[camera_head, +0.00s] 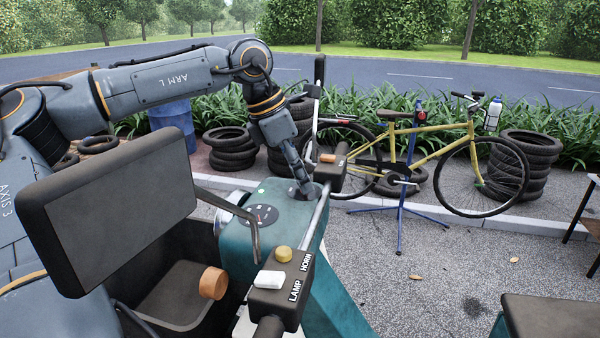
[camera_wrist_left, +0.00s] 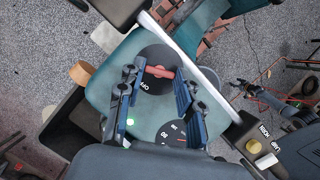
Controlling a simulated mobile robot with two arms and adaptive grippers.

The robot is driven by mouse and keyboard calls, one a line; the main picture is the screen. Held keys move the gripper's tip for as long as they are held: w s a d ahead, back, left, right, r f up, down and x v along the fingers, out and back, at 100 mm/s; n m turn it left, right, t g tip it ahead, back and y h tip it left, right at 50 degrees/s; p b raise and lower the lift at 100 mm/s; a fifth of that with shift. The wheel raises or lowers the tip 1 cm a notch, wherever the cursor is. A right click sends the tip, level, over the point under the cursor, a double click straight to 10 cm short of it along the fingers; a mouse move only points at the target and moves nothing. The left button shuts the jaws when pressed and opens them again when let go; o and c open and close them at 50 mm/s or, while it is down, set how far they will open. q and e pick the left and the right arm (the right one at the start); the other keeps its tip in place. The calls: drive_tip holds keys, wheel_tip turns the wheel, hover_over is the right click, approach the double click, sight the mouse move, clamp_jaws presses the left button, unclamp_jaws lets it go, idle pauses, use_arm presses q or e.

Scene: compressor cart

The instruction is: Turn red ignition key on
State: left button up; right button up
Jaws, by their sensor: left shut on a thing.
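The red ignition key (camera_wrist_left: 160,72) sits on a round black plate (camera_wrist_left: 153,58) on the teal cart panel (camera_wrist_left: 110,78); it lies roughly crosswise in the left wrist view. An "OFF" label shows on the plate below it. My left gripper (camera_wrist_left: 159,70) is shut on the key, one finger on each side. In the head view my left gripper (camera_head: 304,190) reaches down to the far end of the teal panel (camera_head: 276,196), and the key is hidden there. A gauge (camera_head: 262,215) with a green light is nearer on the panel.
A handlebar bar (camera_head: 318,218) runs close beside my left gripper. A switch box (camera_head: 284,288) labelled LAMP and HORN carries a white switch (camera_head: 269,279) and a yellow button (camera_head: 284,254). A dark mirror-like panel (camera_head: 112,214) stands left. A yellow bicycle (camera_head: 432,130) stands behind.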

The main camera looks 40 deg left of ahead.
use_arm(q)
drive_tip(key=o, duration=1.1)
drive_tip(key=shift+o, duration=0.2)
drive_tip(key=v, duration=1.2)
